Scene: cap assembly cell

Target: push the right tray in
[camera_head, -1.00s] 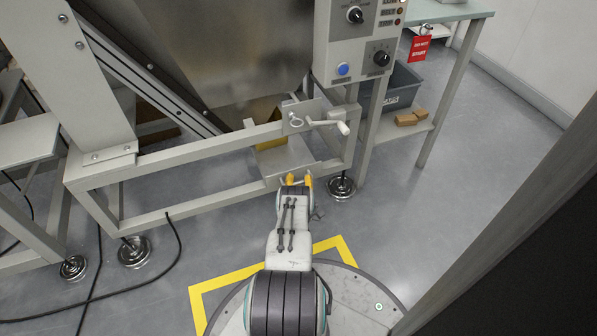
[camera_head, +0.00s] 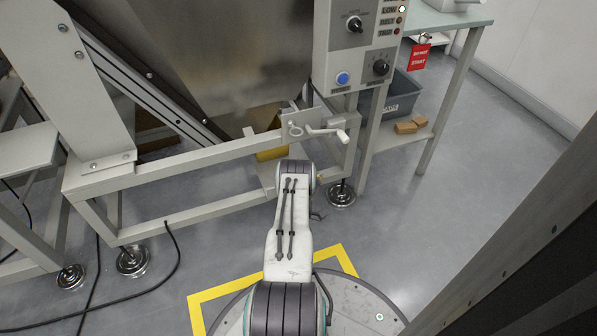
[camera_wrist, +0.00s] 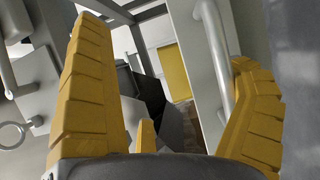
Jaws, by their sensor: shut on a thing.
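The right tray (camera_head: 266,171) is a light grey tray low in the machine frame. In the head view only a sliver shows left of my arm's end, which hides the rest. In the wrist view a pale panel (camera_wrist: 192,75), which looks like the tray's front, carries a round grey bar handle (camera_wrist: 218,58). My gripper (camera_wrist: 168,48) has yellow ribbed fingers on either side of the view, the right one against the bar. It is shut on the handle, though the full contact is not clear.
A bracket with a ring pin and a crank (camera_head: 328,133) sits just above the tray. A control box (camera_head: 360,50) and a frame leg stand to the right. A grey bin (camera_head: 402,92) is on a low shelf. Cables lie on the floor at left.

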